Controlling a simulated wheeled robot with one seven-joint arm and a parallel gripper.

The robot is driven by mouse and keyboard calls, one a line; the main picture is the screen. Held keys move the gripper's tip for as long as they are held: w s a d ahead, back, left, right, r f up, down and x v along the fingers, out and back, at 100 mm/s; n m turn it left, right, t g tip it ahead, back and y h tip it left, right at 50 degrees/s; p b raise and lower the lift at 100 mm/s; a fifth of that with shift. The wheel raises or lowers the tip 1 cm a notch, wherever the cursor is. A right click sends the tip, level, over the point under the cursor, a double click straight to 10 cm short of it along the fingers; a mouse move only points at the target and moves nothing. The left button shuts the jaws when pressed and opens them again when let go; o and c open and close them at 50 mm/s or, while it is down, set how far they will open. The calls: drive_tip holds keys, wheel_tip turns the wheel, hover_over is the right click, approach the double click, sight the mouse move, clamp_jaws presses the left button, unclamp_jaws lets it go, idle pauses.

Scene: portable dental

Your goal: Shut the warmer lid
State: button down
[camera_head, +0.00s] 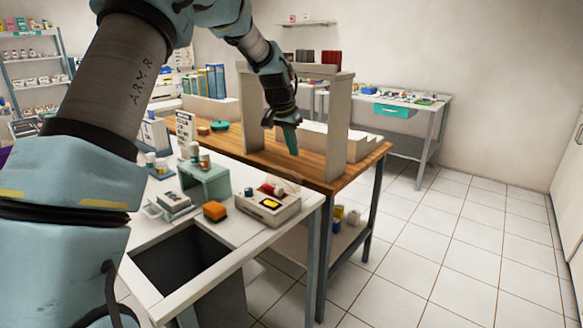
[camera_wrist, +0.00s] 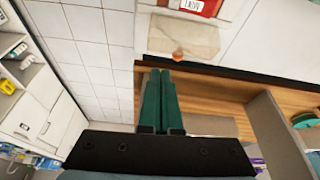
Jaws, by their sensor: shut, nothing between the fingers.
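My gripper (camera_head: 292,152) has green fingers held together, empty, above the wooden table behind the warmer. In the wrist view the fingertips (camera_wrist: 160,72) are just below the knob in the picture, apparently apart from it.
A bin opening (camera_head: 180,262) lies in front. A beige frame (camera_head: 336,130) rises from the wooden table (camera_head: 315,177) around my gripper. Tiled floor at right is clear.

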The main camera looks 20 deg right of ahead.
sight(286, 178)
drive_tip(key=shift+m+h, duration=0.3)
drive_tip(key=shift+m, duration=0.1)
drive_tip(key=d+f+p, duration=0.1)
drive_tip(key=d+f, duration=0.1)
drive_tip(key=f, duration=0.1)
drive_tip(key=w+d+f+p, duration=0.1)
drive_tip(key=d+f, duration=0.1)
drive_tip(key=f, duration=0.1)
drive_tip(key=w+d+f+p, duration=0.1)
drive_tip(key=d+f, duration=0.1)
drive_tip(key=f, duration=0.1)
drive_tip(key=shift+d, duration=0.35)
drive_tip(key=a, duration=0.1)
drive_tip(key=s+a+r+p, duration=0.1)
drive_tip(key=a+p, duration=0.1)
drive_tip(key=shift+s+a+r, duration=0.15)
drive_tip(key=shift+s+a, duration=0.05)
drive_tip(key=shift+s, duration=0.15)
